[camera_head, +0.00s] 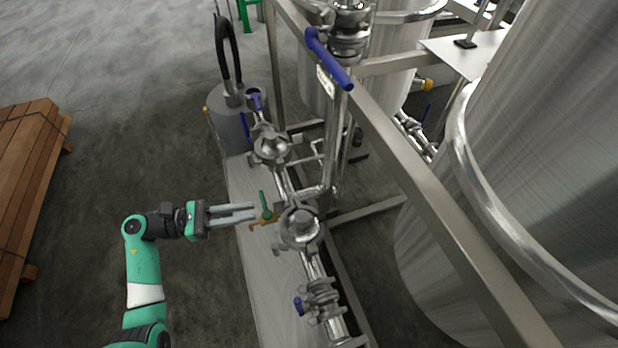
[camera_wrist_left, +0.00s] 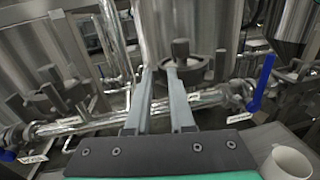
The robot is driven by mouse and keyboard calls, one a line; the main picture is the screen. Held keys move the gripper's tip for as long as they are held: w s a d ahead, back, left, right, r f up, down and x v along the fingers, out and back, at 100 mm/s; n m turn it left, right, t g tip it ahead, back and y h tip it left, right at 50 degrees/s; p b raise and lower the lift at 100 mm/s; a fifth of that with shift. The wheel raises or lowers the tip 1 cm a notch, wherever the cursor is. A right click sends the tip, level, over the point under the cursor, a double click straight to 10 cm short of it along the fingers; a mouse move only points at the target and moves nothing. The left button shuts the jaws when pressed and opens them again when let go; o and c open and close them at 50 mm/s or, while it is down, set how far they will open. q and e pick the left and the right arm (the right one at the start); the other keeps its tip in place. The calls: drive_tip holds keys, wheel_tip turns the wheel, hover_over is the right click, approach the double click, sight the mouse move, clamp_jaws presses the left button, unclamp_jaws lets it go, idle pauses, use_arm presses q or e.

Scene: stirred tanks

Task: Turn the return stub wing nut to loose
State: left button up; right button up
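My left gripper (camera_head: 254,212) reaches in from the left, its two long fingers parallel with a narrow empty gap. Its tips stop just left of a small green-handled valve (camera_head: 266,206) and a round steel pipe fitting (camera_head: 300,227). In the left wrist view, the fingers (camera_wrist_left: 160,70) point at a round clamped fitting (camera_wrist_left: 205,68) with a dark upright knob (camera_wrist_left: 180,48). Whether that knob is the return stub wing nut, I cannot tell. The fingertips overlap the fitting's left edge in this view; contact is not clear. My right gripper is in neither view.
A frame rail (camera_head: 420,175) and large tank (camera_head: 540,150) are to the right. Wooden boards (camera_head: 25,170) lie left.

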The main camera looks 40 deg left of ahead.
sight(283, 206)
use_arm(q)
drive_tip(key=s+a+f+n+t+y, duration=0.2)
drive_tip(key=s+a, duration=0.1)
drive_tip(key=s, duration=0.1)
drive_tip(key=b+x, duration=0.2)
drive_tip(key=x, duration=0.9)
drive_tip(key=shift+w+f+g, duration=0.2)
drive_tip(key=shift+w+g, duration=0.1)
drive_tip(key=shift+w, duration=0.15)
clamp_jaws()
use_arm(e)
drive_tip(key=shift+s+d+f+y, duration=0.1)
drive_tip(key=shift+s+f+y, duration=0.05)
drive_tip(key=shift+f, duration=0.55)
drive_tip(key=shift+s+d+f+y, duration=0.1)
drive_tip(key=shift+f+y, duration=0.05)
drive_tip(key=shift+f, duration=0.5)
